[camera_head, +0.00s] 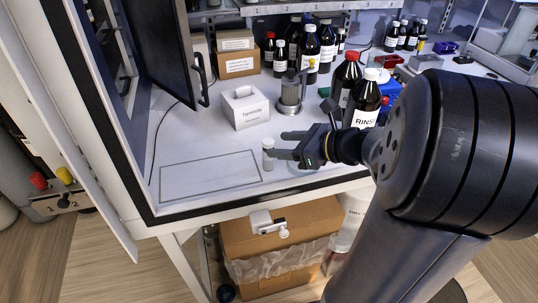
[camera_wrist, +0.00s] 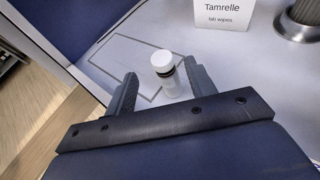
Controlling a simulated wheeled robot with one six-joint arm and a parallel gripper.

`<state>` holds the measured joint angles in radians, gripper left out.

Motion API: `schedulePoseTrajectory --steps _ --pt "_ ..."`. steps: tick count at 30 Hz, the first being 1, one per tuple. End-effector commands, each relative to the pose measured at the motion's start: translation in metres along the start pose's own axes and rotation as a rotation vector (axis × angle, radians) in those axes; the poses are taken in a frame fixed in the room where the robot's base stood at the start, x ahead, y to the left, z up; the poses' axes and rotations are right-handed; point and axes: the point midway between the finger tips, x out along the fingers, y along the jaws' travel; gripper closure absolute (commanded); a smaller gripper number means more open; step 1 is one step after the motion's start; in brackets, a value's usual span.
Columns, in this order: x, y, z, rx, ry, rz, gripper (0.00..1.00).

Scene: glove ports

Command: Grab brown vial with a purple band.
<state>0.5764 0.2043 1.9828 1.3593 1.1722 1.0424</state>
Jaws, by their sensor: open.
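A small upright vial (camera_head: 268,158) with a white cap stands on the white worktop, just beyond my gripper's fingertips in the head view. In the wrist view the vial (camera_wrist: 168,83) has a white cap, a dark ring under it and a pale body; I see no brown glass or purple band on it. My gripper (camera_head: 279,144) is open and empty, pointing left, low over the worktop. In the wrist view my gripper (camera_wrist: 160,72) has one finger on each side of the vial in the picture. Whether the fingers reach around it is unclear.
A white wipes box (camera_head: 245,108) and a metal cylinder (camera_head: 290,97) stand behind the vial. Large dark bottles, one a rinse bottle (camera_head: 364,101), stand right of my gripper. An outlined rectangle (camera_head: 210,175) on the worktop at left is empty. A dark open door (camera_head: 160,50) stands at back left.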

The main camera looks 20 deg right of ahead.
Motion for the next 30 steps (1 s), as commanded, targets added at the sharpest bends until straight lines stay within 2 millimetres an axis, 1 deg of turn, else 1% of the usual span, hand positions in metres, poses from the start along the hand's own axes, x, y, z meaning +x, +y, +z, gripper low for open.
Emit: schedulePoseTrajectory --steps 1,3,8,11,15,18,21,27,28,30 --pt "0.007 0.001 0.0 0.0 0.0 0.003 0.48" --pt "0.013 0.001 0.0 0.0 0.001 0.003 0.48" --pt "0.021 0.0 -0.001 0.0 0.0 0.001 0.48" --pt "0.033 0.0 -0.003 0.002 0.002 0.003 0.48" --pt "0.054 -0.001 -0.006 0.001 0.002 0.004 0.48" --pt "0.064 -0.002 -0.005 0.0 0.001 0.002 0.48" --pt "0.069 -0.002 -0.005 0.0 0.0 0.0 0.48" --pt "0.07 -0.002 -0.005 0.0 0.0 -0.002 0.48" --pt "0.07 -0.002 -0.005 0.0 0.0 -0.002 0.48" --pt "0.07 -0.002 -0.005 0.0 0.0 -0.001 0.54"
